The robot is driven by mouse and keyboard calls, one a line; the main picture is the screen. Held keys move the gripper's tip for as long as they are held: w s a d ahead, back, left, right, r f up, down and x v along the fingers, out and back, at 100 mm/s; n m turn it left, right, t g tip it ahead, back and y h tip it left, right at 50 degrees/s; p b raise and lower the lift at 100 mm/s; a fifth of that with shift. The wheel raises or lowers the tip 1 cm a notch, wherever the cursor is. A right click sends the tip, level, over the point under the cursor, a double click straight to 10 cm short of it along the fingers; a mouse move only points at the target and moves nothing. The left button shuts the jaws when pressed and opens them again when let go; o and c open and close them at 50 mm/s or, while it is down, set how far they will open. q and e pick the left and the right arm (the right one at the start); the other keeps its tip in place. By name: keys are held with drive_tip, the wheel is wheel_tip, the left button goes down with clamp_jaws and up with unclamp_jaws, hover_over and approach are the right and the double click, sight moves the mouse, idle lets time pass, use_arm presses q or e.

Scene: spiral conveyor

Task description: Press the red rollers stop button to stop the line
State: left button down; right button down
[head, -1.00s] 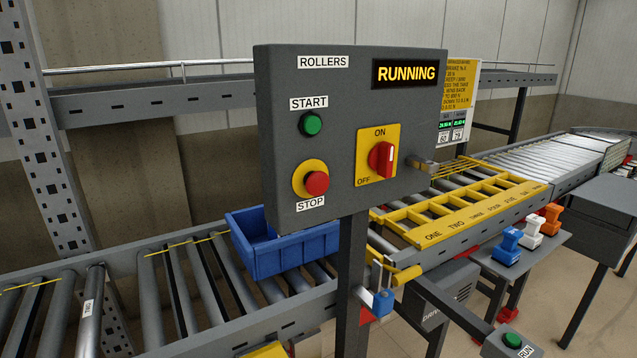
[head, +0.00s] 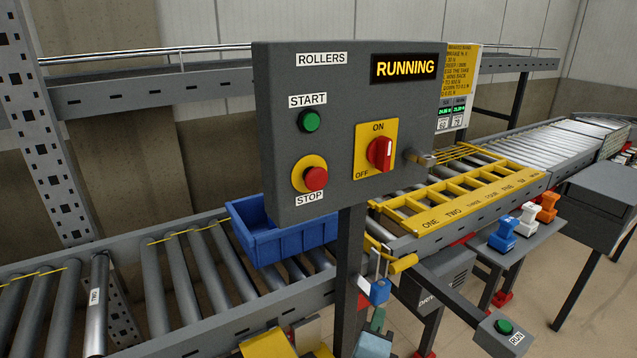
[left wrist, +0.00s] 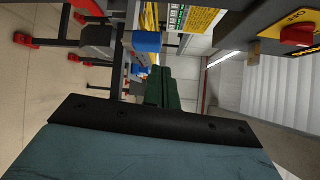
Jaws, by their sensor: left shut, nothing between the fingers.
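The red STOP button (head: 316,178) sits in a yellow ring at the lower left of the grey ROLLERS panel (head: 280,140). The panel display (head: 405,68) reads RUNNING. A green START button (head: 310,120) is above STOP, and a red ON/OFF switch (head: 379,153) is to its right. My left gripper (head: 377,319) is low at the bottom of the head view, below the panel and apart from the button. In the left wrist view its green fingers (left wrist: 160,88) are together and empty. A red knob (left wrist: 298,36) shows there at top right.
The panel stands on a dark post (head: 350,255) before the roller conveyor. A blue bin (head: 290,240) is on the rollers behind it. A RUN button box (head: 505,333) stands at lower right.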

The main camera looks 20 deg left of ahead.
sight(317, 180)
use_arm(q)
drive_tip(key=s+a+r+t+y, duration=0.1)
drive_tip(key=s+r+t+y, duration=0.1)
drive_tip(key=r, duration=1)
drive_tip(key=s+a+r+t+y, duration=0.1)
drive_tip(key=s+r+t+y, duration=0.1)
drive_tip(key=r, duration=1)
drive_tip(key=shift+s+a+n+t+p, duration=0.35)
drive_tip(key=shift+s+t, duration=0.25)
drive_tip(key=shift+s, duration=0.2)
drive_tip(key=w+a+p, duration=0.1)
drive_tip(key=w+a, duration=0.4)
drive_tip(key=a, duration=0.2)
drive_tip(key=shift+w+p, duration=0.25)
drive_tip(key=shift+p, duration=0.05)
drive_tip(key=shift+w+a, duration=0.1)
drive_tip(key=shift+w+a, duration=0.2)
drive_tip(key=shift+a, duration=0.05)
